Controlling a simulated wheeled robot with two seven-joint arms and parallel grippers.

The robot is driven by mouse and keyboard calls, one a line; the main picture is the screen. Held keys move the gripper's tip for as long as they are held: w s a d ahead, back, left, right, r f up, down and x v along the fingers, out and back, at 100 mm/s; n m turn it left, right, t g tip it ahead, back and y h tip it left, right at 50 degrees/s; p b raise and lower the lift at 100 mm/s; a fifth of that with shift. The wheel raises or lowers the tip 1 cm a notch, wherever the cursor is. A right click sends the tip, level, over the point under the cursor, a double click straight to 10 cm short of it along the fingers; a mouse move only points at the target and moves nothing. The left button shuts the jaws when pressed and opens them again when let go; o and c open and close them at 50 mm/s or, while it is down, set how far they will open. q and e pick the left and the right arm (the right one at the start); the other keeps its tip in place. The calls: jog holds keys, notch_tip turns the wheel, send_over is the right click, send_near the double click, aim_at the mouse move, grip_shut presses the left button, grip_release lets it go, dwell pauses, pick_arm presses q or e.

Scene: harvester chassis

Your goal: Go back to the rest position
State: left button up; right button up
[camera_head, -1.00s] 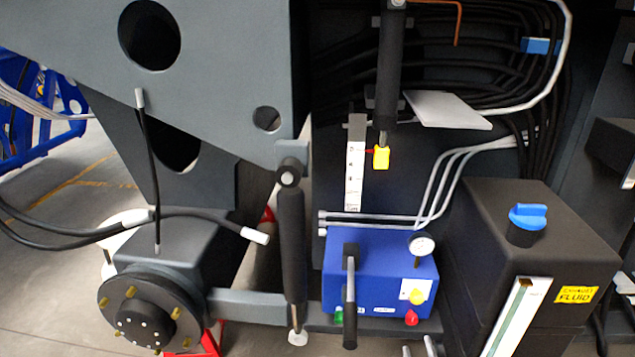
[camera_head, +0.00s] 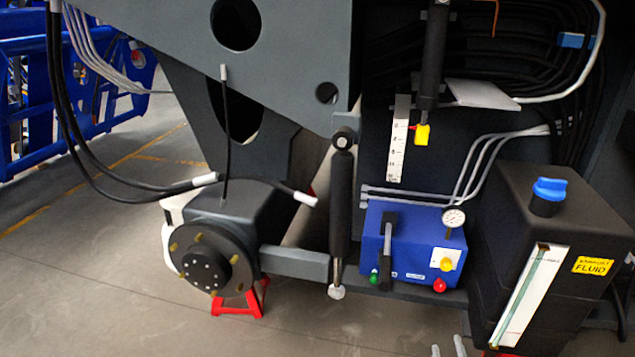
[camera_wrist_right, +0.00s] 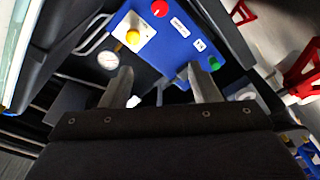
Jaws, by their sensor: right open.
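My right gripper (camera_head: 448,348) shows only as two pale fingertips at the bottom edge of the head view, in front of the chassis. In the right wrist view its two fingers (camera_wrist_right: 162,86) stand apart with nothing held between them. The blue control box (camera_head: 412,240) lies beyond them, and it also shows upside down in the right wrist view (camera_wrist_right: 172,50). The fingers look clear of the box, but the exact distance cannot be told. My left gripper is not in view.
A black fluid tank (camera_head: 555,215) with a blue cap stands right of the box. A wheel hub (camera_head: 205,262) on a red stand is at the left, with black hoses (camera_head: 80,160) hanging above. Open concrete floor (camera_head: 90,290) lies at the left front.

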jog(key=a+r+n+g+y, duration=0.2)
jog(key=a+r+n+y, duration=1.15)
jog(key=n, duration=0.75)
jog(key=s+a+r+n+g+y, duration=0.2)
jog(key=s+a+r+n+g, duration=0.3)
jog(key=n, duration=0.5)
jog(key=s+a+r+n+g+y, duration=0.1)
jog(key=s+a+r+n+g, duration=0.2)
jog(key=s+r+n+g, duration=0.5)
jog(key=s+d+r+n+t+h, duration=0.15)
jog(key=s+d+n+h, duration=0.3)
jog(key=s+n, duration=0.5)
jog(key=s+d+r+n+t+h, duration=0.1)
jog(key=s+d+r+n+h, duration=0.2)
jog(key=s+n+h, duration=0.7)
jog(key=w+r+n+y+p, duration=0.3)
jog(key=r+y+p, duration=0.1)
jog(key=r+p, duration=1.1)
jog(key=shift+p, duration=0.35)
jog(key=shift+w, duration=0.1)
jog(key=shift+c, duration=0.2)
